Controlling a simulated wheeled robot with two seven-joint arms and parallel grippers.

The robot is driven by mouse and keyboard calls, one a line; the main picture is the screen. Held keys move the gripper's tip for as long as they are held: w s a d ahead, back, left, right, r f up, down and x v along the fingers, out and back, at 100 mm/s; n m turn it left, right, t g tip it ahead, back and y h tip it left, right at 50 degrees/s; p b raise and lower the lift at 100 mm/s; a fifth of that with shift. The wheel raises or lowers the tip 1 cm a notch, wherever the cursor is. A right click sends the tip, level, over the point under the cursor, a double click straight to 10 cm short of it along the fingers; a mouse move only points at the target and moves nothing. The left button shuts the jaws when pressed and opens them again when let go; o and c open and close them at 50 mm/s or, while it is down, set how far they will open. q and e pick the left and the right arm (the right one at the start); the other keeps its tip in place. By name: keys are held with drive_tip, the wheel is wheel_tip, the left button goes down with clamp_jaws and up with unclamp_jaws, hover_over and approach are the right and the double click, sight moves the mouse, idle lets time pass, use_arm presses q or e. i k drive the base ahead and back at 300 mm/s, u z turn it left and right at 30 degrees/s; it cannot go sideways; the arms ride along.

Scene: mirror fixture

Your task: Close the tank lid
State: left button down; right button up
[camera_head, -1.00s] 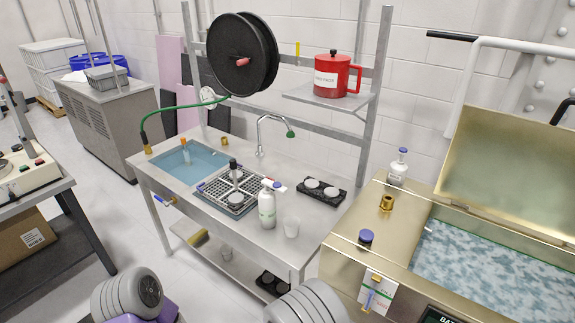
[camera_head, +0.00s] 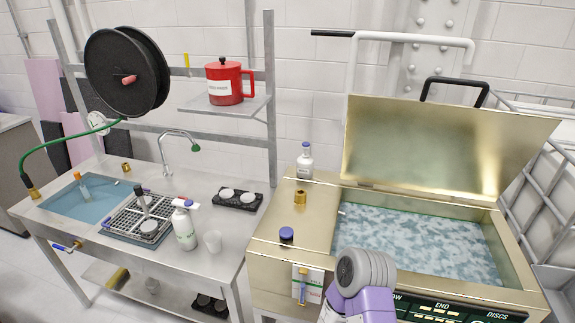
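The tank (camera_head: 268,235) is a brass-coloured box on the right, with pale blue, mottled liquid (camera_head: 415,243) inside. Its flat metal lid (camera_head: 440,150) stands open, raised from the back edge of the tank. A black handle (camera_head: 455,82) shows at the lid's top edge. A grey and purple link of one of my arms shows in front of the tank and hides part of its front. I cannot tell which arm it is. Neither gripper's fingers are in view.
On the tank's left ledge stand a white bottle (camera_head: 305,163), a brass fitting (camera_head: 300,197) and a blue-capped item (camera_head: 286,235). A metal sink bench (camera_head: 200,259) stands to the left. A wire-framed container (camera_head: 553,190) stands at the right.

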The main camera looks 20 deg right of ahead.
sight(476, 152)
drive_tip(key=z, duration=1.45)
drive_tip(key=k, duration=0.35)
drive_tip(key=z, duration=1.15)
drive_tip(key=i, duration=0.7)
drive_tip(key=u, duration=0.2)
